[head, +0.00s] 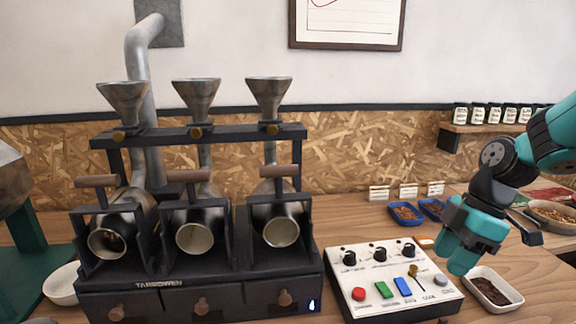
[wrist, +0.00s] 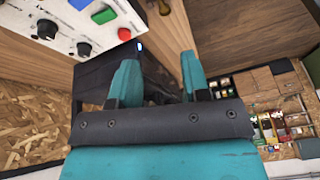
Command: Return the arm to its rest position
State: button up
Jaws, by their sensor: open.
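My gripper (head: 461,262) hangs at the right of the head view, above the wooden table between the control box and a white dish. Its teal fingers point down. In the wrist view my gripper (wrist: 160,75) shows its two teal fingers spread apart with nothing between them. My arm reaches in from the right edge of the head view. The lower part of the fingers overlaps the table and the control box's right side in the picture, and I cannot tell the exact gap.
The control box (head: 345,262) with knobs and coloured buttons is left of my gripper. A white dish (head: 512,300) of dark beans is close on the right. Blue trays (head: 407,222) lie behind. The three-drum roaster (head: 190,273) fills the left. A jar shelf (head: 480,128) is on the wall.

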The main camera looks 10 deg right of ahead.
jog(key=s+a+r+m, duration=0.2)
jog(key=s+a+m, duration=0.2)
jog(key=s+a, duration=0.4)
jog(key=s+a+r+m, duration=0.3)
jog(key=s+a, duration=0.4)
jog(key=a, duration=0.3)
jog(key=shift+s+a+r+m, duration=0.25)
jog(key=shift+s+m, duration=0.15)
jog(key=shift+m, duration=0.4)
